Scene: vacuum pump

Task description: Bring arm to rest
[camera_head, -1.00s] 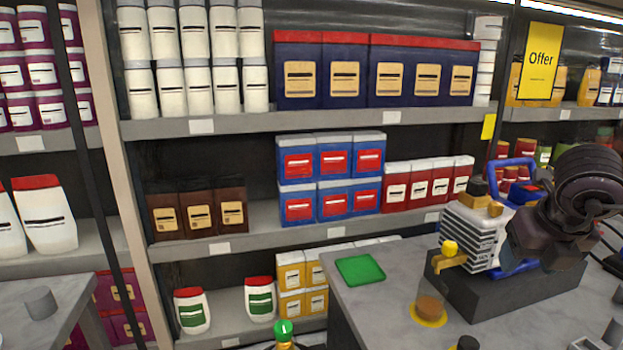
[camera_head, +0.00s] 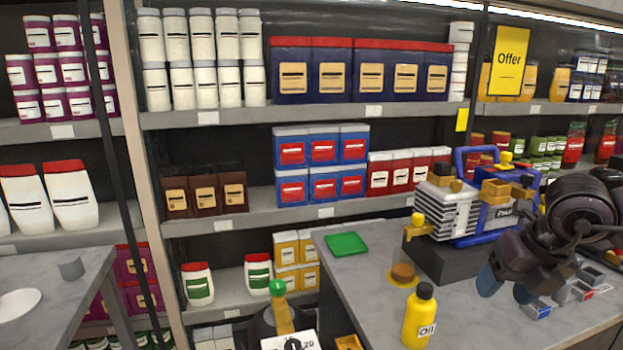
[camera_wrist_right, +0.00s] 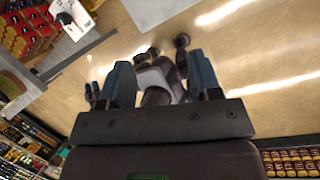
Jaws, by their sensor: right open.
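My right gripper (camera_head: 506,287) hangs at the right of the head view, in front of the pump and above the grey worktop. Its two blue-tipped fingers are apart with nothing between them. In the right wrist view the open fingers (camera_wrist_right: 160,82) are over the floor, with dark and grey parts showing beyond them. The blue and white vacuum pump (camera_head: 446,211) stands on a dark block on the worktop, left of and behind the gripper. The right arm hides part of the worktop's right side. My left gripper is in neither view.
A yellow oil bottle (camera_head: 419,318) stands at the worktop's front. A green tray (camera_head: 346,243) and a brown-filled cup (camera_head: 403,272) are left of the pump. Small boxes (camera_head: 567,290) lie beside the gripper. Stocked shelves (camera_head: 270,220) stand behind; another table (camera_head: 60,305) is at left.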

